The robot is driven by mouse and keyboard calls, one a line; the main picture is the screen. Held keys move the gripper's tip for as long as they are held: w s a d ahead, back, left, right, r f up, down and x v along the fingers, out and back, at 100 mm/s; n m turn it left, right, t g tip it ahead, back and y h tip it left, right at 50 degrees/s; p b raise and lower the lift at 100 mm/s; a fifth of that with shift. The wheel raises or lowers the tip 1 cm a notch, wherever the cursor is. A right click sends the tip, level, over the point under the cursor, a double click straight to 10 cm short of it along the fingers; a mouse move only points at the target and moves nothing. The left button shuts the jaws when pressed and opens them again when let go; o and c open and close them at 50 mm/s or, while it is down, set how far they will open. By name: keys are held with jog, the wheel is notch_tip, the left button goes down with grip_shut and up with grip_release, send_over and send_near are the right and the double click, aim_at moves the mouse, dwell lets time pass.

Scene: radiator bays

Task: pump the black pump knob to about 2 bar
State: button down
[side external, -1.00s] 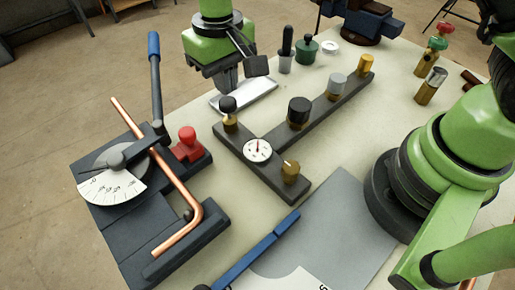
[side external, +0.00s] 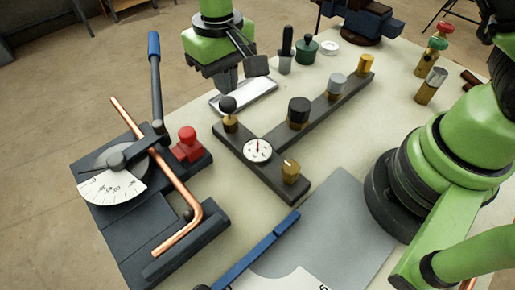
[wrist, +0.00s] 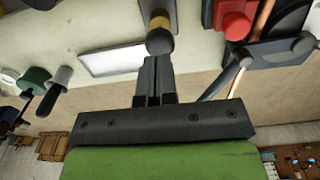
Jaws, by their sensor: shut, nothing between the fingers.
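The black pump knob (side external: 228,104) is a round ball on a brass stem at the far left end of the dark manifold (side external: 265,175). The white round gauge (side external: 257,150) sits on the manifold in front of it, its needle pointing roughly upward; the scale is too small to read. My gripper (side external: 229,88) is shut and empty, pointing down just behind and above the knob. In the wrist view the knob (wrist: 160,42) lies just beyond my fingertips (wrist: 155,60); I cannot tell whether they touch.
A larger black knob (side external: 299,108), a grey knob (side external: 337,82) and a brass valve (side external: 290,171) stand on the manifold. A pipe bender with a copper pipe (side external: 180,190) and red knob (side external: 187,135) is at left. A white tray (side external: 255,97) lies behind.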

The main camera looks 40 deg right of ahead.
aim_at(227, 100)
dwell(0.4)
jog(key=shift+f, duration=0.15)
dwell(1.6)
jog(key=shift+f, duration=0.1)
dwell(1.7)
jog(key=shift+f, duration=0.85)
jog(key=shift+f, duration=0.1)
jog(key=shift+f, duration=0.85)
jog(key=shift+r, duration=1.9)
